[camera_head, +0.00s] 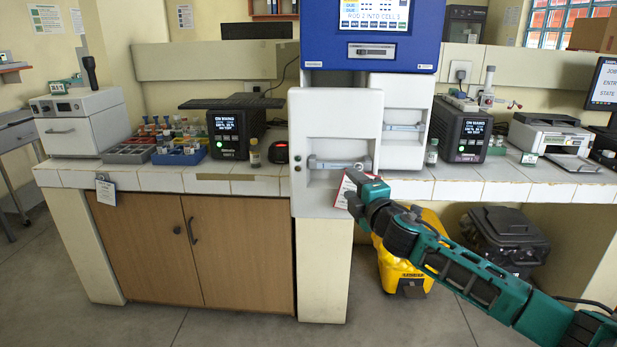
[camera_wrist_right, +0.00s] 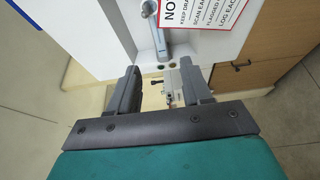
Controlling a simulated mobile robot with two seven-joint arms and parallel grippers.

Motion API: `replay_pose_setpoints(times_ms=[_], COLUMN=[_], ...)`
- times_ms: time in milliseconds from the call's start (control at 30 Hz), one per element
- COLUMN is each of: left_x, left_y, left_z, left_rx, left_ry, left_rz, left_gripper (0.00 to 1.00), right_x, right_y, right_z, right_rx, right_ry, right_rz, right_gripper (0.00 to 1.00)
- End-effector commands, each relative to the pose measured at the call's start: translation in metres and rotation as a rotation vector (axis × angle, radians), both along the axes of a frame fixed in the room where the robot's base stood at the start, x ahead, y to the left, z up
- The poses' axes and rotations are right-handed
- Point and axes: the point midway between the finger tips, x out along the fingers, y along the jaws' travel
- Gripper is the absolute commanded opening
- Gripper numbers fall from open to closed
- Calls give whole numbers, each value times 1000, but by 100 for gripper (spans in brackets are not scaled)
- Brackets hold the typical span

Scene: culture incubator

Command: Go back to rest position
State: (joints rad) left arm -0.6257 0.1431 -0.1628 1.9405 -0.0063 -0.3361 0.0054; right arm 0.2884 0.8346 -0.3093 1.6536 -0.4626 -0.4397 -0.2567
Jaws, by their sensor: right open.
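My right gripper (camera_head: 354,188) is in front of the lower left drawer front of the blue and white machine (camera_head: 369,40). Its teal arm comes in from the lower right. In the right wrist view the two grey fingers (camera_wrist_right: 160,88) stand apart with nothing held between them. A metal bar handle (camera_wrist_right: 158,35) on a white front (camera_wrist_right: 100,30) lies beyond the fingers, apart from them. That drawer handle (camera_head: 330,163) also shows in the head view. My left gripper is not in view.
A tiled counter (camera_head: 160,178) runs left and right, with black instruments (camera_head: 236,128), a blue tube rack (camera_head: 180,156) and a printer (camera_head: 552,136). A notice (camera_wrist_right: 200,12) hangs near the handle. A yellow bucket (camera_head: 398,268) and a black bin (camera_head: 510,235) stand below. The front floor is clear.

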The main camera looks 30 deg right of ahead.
Motion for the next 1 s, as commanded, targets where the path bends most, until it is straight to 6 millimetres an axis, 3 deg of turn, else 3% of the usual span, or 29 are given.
replay_pose_setpoints(times_ms=[200,267,367,567,700,900,1000], left_x=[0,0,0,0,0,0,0], left_y=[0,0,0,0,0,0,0], left_z=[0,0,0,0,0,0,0], left_rx=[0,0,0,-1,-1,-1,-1], left_ry=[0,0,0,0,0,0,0], left_rz=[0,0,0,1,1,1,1], left_gripper=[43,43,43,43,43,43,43], right_x=[-1,-5,-19,-87,-156,-244,-270], right_y=[4,11,36,113,167,217,229], right_z=[-6,-20,-60,-168,-229,-273,-281], right_rx=[16,49,162,559,889,1281,1395], right_ry=[9,27,83,256,375,477,495], right_rz=[6,16,47,84,44,-87,-143], right_gripper=[49,49,49,49,49,49,49])
